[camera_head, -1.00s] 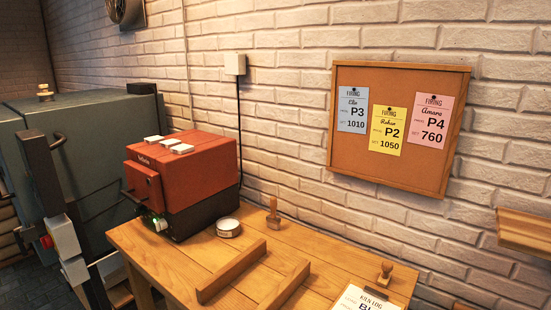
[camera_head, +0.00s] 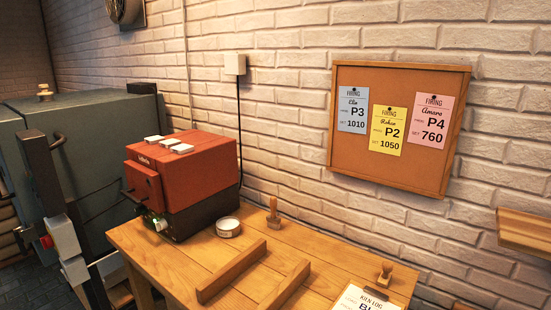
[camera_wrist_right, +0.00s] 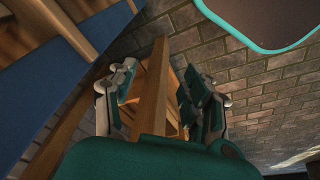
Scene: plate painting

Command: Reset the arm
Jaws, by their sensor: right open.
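My right gripper (camera_wrist_right: 160,105) shows in the right wrist view, open. Its two fingers stand apart to the left and right. A long wooden bar or edge shows between them farther off; I cannot tell how far it is from the fingertips. I see nothing held between the fingers. Neither gripper shows in the head view, and my left gripper is in no view.
A wooden table (camera_head: 180,272) holds a red kiln (camera_head: 190,175), a round tin (camera_head: 228,228), two wooden rails, stamps and a kiln log sheet (camera_head: 362,299). A corkboard (camera_head: 345,155) with three cards hangs on the brick wall. A large grey-green kiln (camera_head: 95,150) stands left.

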